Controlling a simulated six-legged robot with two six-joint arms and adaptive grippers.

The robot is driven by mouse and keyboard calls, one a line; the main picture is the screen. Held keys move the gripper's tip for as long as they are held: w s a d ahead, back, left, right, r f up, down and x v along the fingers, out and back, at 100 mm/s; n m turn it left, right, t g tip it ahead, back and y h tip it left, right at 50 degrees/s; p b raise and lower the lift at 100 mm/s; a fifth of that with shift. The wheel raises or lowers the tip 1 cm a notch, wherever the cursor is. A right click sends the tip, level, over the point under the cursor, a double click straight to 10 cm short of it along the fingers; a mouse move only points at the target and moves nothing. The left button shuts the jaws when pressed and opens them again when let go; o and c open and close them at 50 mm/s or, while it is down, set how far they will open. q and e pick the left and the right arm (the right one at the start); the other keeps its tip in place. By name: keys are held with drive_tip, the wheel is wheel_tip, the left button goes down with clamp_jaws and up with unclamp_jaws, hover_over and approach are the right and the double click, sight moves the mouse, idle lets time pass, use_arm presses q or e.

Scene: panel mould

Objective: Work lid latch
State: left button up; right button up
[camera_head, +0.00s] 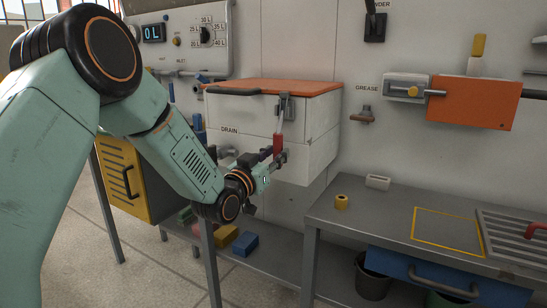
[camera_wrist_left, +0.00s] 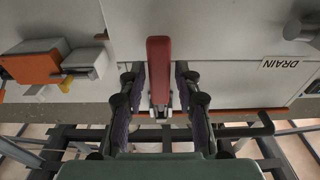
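The white box (camera_head: 240,115) on the wall has an orange lid (camera_head: 275,86), which is down. The lid latch (camera_head: 285,108) is on the box's front, near the right corner. Its red handle (camera_head: 278,142) hangs down from a metal link. My left gripper (camera_head: 272,154) is at the handle's lower part. In the left wrist view the red handle (camera_wrist_left: 159,70) lies between the two fingers of my left gripper (camera_wrist_left: 160,92). A gap shows on each side, so the fingers look open around it. My right gripper is not in view.
A grey bench (camera_head: 390,212) with a yellow roll (camera_head: 341,201) and a white block (camera_head: 378,182) stands at the right. An orange box (camera_head: 470,102) is on the wall above it. A low shelf with coloured blocks (camera_head: 245,243) lies below the white box. A yellow cabinet (camera_head: 122,180) is at the left.

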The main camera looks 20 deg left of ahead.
use_arm(q)
drive_tip(key=shift+o, duration=0.9)
drive_tip(key=shift+s+f, duration=0.1)
drive_tip(key=shift+s, duration=0.25)
drive_tip(key=s+f, duration=0.1)
drive_tip(key=s, duration=1)
drive_tip(key=shift+s+a, duration=0.15)
drive_tip(key=shift+a, duration=0.3)
drive_tip(key=shift+f, duration=0.1)
